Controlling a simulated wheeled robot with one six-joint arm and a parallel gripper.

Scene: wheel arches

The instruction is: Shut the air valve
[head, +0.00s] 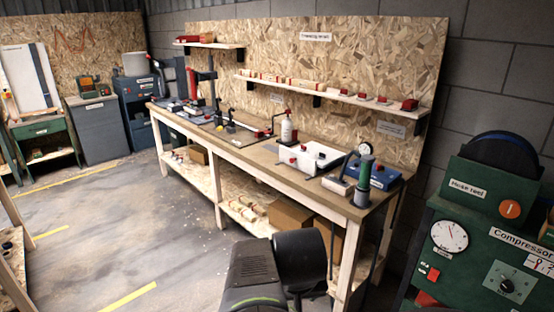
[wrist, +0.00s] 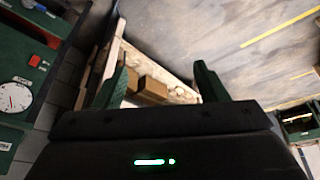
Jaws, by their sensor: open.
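The green compressor (head: 450,265) stands at the right edge of the head view. I cannot tell which control is the air valve. Part of the panel is cut off at the right. In the wrist view the gauge (wrist: 15,97) shows at far left. My gripper (wrist: 162,66) is open and empty, its fingers apart, pointing away from the panel over the bench's lower shelf and floor.
A long workbench (head: 237,141) with tools and a lower shelf with cardboard boxes (head: 290,214) runs along the wall, left of the compressor. A blue box (head: 380,176) and a green cylinder (head: 364,180) stand at its near end. The floor at left is open.

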